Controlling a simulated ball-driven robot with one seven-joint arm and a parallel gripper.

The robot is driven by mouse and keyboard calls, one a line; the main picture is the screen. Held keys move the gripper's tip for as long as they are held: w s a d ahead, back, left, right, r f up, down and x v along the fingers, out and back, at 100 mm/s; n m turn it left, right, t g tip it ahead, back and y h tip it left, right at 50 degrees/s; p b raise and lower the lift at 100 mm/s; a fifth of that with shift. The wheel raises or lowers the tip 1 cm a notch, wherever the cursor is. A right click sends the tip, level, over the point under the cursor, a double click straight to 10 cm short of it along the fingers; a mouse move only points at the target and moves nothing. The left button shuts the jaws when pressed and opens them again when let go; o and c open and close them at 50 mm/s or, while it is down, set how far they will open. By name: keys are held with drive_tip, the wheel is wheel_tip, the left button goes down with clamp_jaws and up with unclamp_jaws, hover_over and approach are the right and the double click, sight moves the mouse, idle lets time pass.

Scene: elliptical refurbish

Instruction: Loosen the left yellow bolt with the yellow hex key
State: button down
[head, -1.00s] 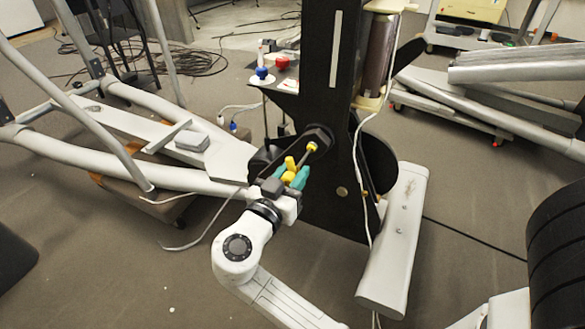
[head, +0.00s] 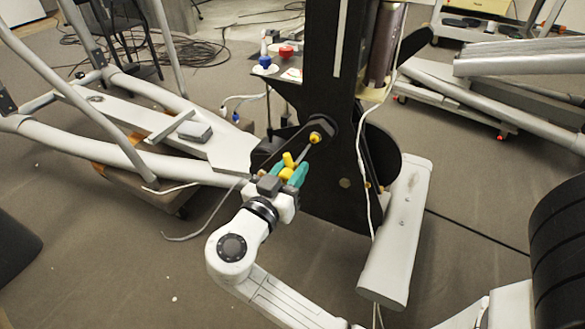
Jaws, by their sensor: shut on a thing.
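A yellow bolt (head: 315,137) sits in a dark hub on the lower part of the black upright (head: 330,85). My gripper (head: 287,173), with teal fingertips, is shut on the yellow hex key (head: 288,159), below and left of that bolt. The key's thin grey shaft points up and right toward the bolt. Its tip ends at or very near the bolt head; I cannot tell whether it is seated. Small yellow spots, perhaps another bolt (head: 367,186), show at the lower right of the black upright.
A small dark table with red and blue knobbed items (head: 286,51) stands behind the upright. A white cable (head: 360,150) hangs down the upright's right side. White frame tubes (head: 130,165) lie at left, a white beam (head: 398,235) at right. The lower-left floor is mostly clear.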

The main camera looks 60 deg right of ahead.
drive_tip(key=shift+a, duration=0.55)
drive_tip(key=shift+s+a+b, duration=0.15)
drive_tip(key=shift+a+b, duration=0.45)
drive_tip(key=shift+a, duration=2.35)
